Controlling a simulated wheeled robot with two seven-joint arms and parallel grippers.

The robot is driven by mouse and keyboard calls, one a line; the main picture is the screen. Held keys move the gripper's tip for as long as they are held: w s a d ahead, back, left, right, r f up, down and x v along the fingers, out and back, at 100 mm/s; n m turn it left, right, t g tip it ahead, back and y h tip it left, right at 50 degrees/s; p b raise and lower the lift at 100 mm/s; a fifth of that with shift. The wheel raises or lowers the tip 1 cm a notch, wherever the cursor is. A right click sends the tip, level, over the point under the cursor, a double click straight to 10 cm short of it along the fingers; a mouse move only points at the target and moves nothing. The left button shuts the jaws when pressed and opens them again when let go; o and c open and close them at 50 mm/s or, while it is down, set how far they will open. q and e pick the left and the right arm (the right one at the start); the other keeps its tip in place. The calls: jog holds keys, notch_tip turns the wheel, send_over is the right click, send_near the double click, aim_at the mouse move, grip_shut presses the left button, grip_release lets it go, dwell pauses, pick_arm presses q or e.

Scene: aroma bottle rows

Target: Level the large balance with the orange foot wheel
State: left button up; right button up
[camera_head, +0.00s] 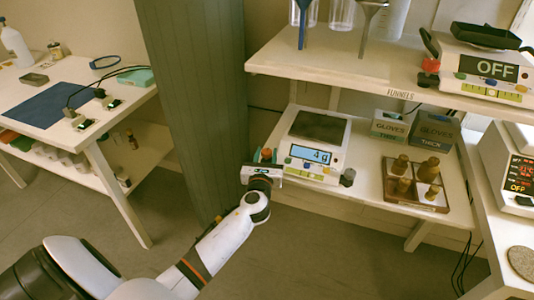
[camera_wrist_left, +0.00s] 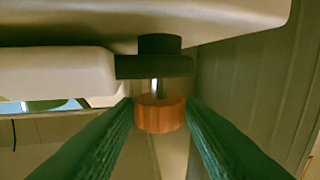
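The large balance (camera_head: 310,150) stands on the lower shelf board, its lit display (camera_head: 311,155) seeming to read 4 g. A dark foot (camera_head: 348,177) shows at its right front corner. The orange foot wheel (camera_head: 266,154) is at its left front corner. In the left wrist view the orange foot wheel (camera_wrist_left: 160,114) hangs on a thin stem under a black collar (camera_wrist_left: 155,66). My left gripper (camera_head: 265,158) has its green fingers on both sides of the wheel; the fingertips (camera_wrist_left: 160,108) appear to touch it. My right gripper is out of view.
Glove boxes (camera_head: 433,131) and a tray with brown bottles (camera_head: 416,182) stand right of the balance. An upper shelf (camera_head: 345,70) with funnels and a small balance (camera_head: 478,68) overhangs behind. A grey-green panel (camera_head: 195,100) rises close left of my gripper.

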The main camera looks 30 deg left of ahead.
pick_arm(q)
jog(key=shift+x, duration=0.85)
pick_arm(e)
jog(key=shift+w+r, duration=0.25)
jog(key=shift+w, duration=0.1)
pick_arm(q)
jog(key=c, duration=0.7)
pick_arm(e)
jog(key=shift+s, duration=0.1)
